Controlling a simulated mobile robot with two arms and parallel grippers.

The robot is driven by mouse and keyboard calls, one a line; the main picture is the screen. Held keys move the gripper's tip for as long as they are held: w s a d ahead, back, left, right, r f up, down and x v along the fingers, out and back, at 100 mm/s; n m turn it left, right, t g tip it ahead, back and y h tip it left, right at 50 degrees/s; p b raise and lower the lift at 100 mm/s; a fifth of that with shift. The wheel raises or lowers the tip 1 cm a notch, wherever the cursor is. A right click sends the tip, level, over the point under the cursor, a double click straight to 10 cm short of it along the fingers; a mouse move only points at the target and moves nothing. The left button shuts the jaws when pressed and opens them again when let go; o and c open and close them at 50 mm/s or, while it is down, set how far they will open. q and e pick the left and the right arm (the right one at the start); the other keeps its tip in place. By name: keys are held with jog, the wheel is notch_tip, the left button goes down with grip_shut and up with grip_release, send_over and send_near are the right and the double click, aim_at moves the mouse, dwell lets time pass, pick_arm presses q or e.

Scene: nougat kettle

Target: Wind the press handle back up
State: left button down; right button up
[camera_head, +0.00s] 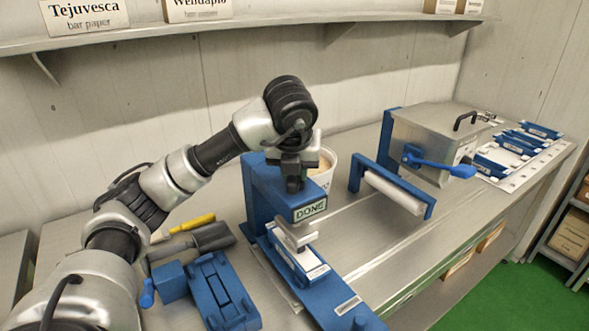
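The blue press (262,198) stands on the steel counter with a sign reading DONE on its front. Its pale pressing block (296,236) hangs under the head, just over a blue mould (312,270) with white in it; whether they touch is unclear. My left gripper (293,182) points down at the top of the press head. My gripper and wrist cover the spot, so I cannot make out the handle or whether the fingers are shut on it. My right gripper is not in view.
A white tub (324,172) stands behind the press. A blue frame with a white roller (394,192) and a steel box with a blue lever (438,166) are to the right. A blue fixture (218,291) and a scraper with a yellow handle (193,224) lie left. A shelf (260,22) runs above.

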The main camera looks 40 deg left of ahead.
pick_arm(q)
jog(key=shift+r, duration=0.1)
dwell(0.3)
jog(key=c, duration=1)
grip_release()
jog(key=shift+o, duration=0.2)
jog(key=p+v, duration=0.2)
jog(key=v, duration=0.8)
jog(key=shift+s+r, duration=0.25)
jog(key=shift+r, duration=0.05)
jog(key=shift+d, duration=0.1)
